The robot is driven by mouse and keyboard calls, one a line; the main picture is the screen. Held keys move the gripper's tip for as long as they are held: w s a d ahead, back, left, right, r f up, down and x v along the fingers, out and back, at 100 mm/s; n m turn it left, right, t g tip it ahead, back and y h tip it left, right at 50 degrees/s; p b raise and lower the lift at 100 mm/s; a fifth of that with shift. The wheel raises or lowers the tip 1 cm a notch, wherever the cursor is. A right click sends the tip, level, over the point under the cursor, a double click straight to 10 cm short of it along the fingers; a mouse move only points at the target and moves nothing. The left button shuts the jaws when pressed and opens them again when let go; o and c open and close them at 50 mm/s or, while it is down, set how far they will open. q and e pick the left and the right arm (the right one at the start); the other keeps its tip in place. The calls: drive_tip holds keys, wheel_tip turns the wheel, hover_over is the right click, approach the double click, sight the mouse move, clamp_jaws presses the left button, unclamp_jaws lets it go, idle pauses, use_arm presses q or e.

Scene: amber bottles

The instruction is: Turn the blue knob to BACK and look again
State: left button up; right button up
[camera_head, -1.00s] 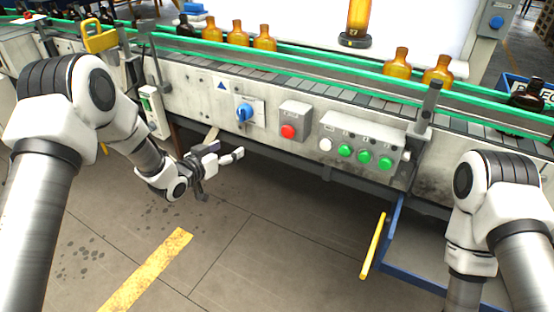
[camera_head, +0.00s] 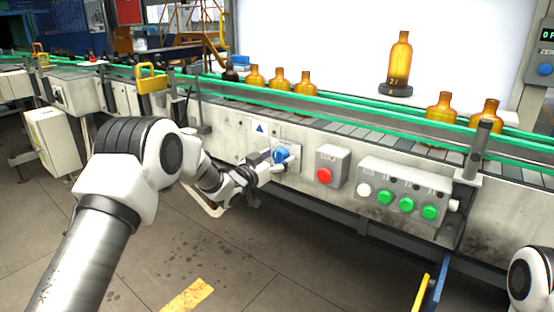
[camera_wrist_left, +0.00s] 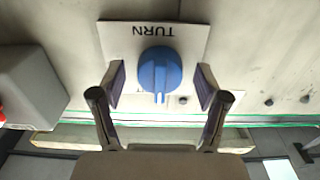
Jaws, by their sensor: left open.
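The blue knob (camera_head: 281,156) sits on a pale plate on the conveyor's side panel. In the left wrist view the knob (camera_wrist_left: 160,72) is seen close up, with the word TURN upside down on its plate (camera_wrist_left: 120,38). My left gripper (camera_head: 277,163) is at the knob in the head view. In the wrist view its open fingers (camera_wrist_left: 160,88) stand apart on either side of the knob, with a gap on each side. Only part of my right arm shows at the lower right edge; its gripper is out of view.
A grey box with a red button (camera_head: 324,175) is right of the knob. Further right is a box with a white and several green buttons (camera_head: 385,197). Amber bottles (camera_head: 279,81) stand on the conveyor; one bottle (camera_head: 399,62) stands on a black base behind it.

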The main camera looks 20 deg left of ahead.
use_arm(q)
drive_tip(key=c, duration=1.2)
